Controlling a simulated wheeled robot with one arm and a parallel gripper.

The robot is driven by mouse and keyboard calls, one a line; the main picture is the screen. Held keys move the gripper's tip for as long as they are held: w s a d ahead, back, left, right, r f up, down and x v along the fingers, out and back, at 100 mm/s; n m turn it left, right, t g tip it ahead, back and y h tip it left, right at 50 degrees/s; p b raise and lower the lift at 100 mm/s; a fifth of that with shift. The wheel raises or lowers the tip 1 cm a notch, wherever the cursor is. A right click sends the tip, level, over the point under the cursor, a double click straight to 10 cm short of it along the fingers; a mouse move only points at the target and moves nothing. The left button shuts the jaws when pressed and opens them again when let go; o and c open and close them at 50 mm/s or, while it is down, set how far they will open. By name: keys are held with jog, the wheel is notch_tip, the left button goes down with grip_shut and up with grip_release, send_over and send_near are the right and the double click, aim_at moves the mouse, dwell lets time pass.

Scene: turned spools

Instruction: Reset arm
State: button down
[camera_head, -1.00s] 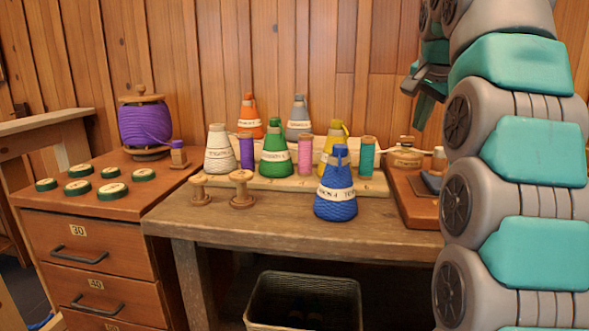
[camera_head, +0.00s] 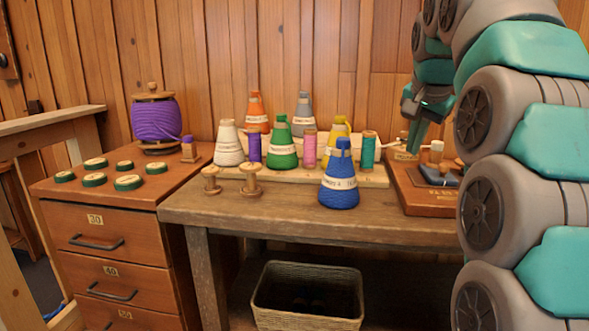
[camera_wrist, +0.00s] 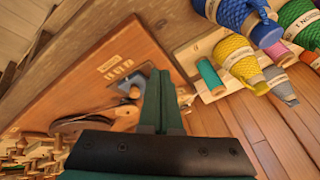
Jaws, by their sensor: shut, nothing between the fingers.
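My gripper (camera_head: 416,139) hangs at the right of the head view, above the back of the wooden board at the bench's right end. In the wrist view its two teal fingers (camera_wrist: 161,103) lie together, shut and empty. The blue cone spool (camera_head: 339,182) stands upright at the front of the bench (camera_head: 290,218). Behind it, green (camera_head: 282,145), white (camera_head: 229,146) and yellow cones, with thin purple, pink and teal spools (camera_head: 368,150), stand on a pale rack. Orange and grey cones stand at the back.
The wooden board (camera_head: 425,200) with small fittings lies close below my gripper. Two bare wooden spools (camera_head: 250,181) stand at the bench's front left. A drawer cabinet (camera_head: 105,240) holds a large purple spool (camera_head: 156,120) and several green-rimmed discs. A basket (camera_head: 308,295) sits under the bench.

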jog(key=s+a+f+n+g, duration=0.2)
jog(key=s+a+f+n, duration=0.1)
jog(key=s+f, duration=0.8)
jog(key=s+a+f+n+g, duration=0.2)
jog(key=s+f+n+g, duration=0.1)
jog(key=s+f, duration=0.9)
jog(key=s+a+f+n+g+y, duration=0.1)
jog(key=s+a+f+n+g, duration=0.1)
jog(key=s+f, duration=1)
jog(key=s+a+n, duration=0.1)
jog(key=s, duration=0.2)
jog(key=shift+s+a+g, duration=0.3)
jog(key=shift+s+g, duration=0.1)
